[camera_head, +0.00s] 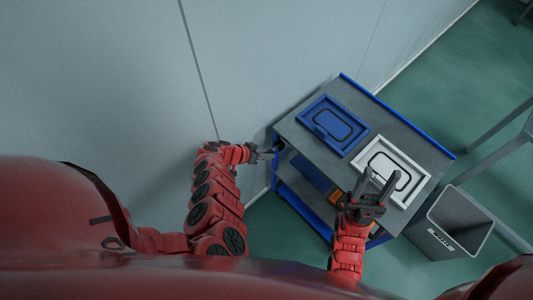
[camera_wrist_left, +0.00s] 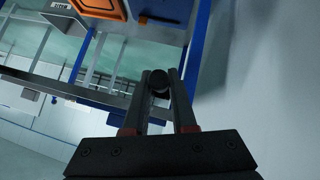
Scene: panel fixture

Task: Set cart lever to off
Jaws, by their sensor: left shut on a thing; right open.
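The cart (camera_head: 420,138) stands against the wall, with a grey top and blue edges. My left gripper (camera_head: 272,153) is at the cart's left corner, beside its side. In the left wrist view, my left gripper (camera_wrist_left: 160,92) is shut on a dark round knob, which I take to be the cart lever (camera_wrist_left: 159,79). The rest of the lever is hidden or too dark to make out, so its setting cannot be told. My right gripper (camera_head: 379,180) is open and empty above the cart's near right part, in front of the white panel.
A blue panel (camera_head: 318,120) and a white panel (camera_head: 412,181) lie on the cart top. A grey bin (camera_head: 460,215) stands right of the cart. Orange items sit on the lower shelf. The wall (camera_head: 110,80) is close on the left.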

